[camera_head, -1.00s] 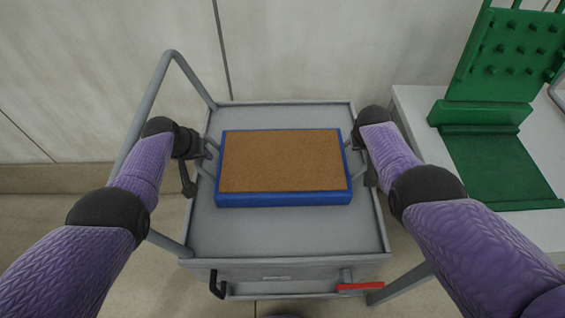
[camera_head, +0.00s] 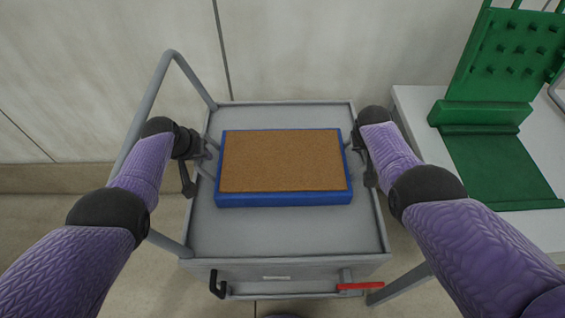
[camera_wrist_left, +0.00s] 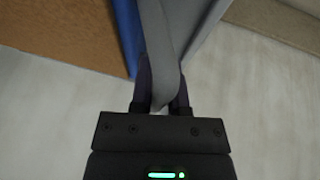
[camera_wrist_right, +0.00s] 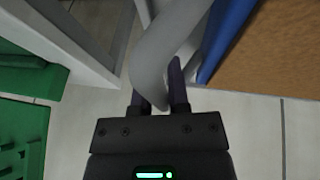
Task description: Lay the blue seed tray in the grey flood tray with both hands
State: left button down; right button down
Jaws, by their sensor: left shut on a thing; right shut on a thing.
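The blue seed tray (camera_head: 284,199), with a brown top surface, is level over the grey flood tray (camera_head: 288,236), inside its rim as seen from above. Whether it touches the floor of the flood tray I cannot tell. My left gripper (camera_head: 206,154) is shut on the grey handle at the seed tray's left side; this handle (camera_wrist_left: 158,35) passes between the fingers in the left wrist view. My right gripper (camera_head: 357,152) is shut on the grey handle at the right side, which shows in the right wrist view (camera_wrist_right: 160,50). The fingers partly hide both handles.
The flood tray tops a grey cart with a push bar (camera_head: 152,95) at its left. A black hook (camera_head: 217,284) and a red lever (camera_head: 360,286) are on its front. A green pegged stand (camera_head: 500,160) sits on a white table at the right. A wall is behind.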

pick_arm(q)
jog(key=shift+r, duration=0.1)
pick_arm(e)
jog(key=shift+r, duration=0.15)
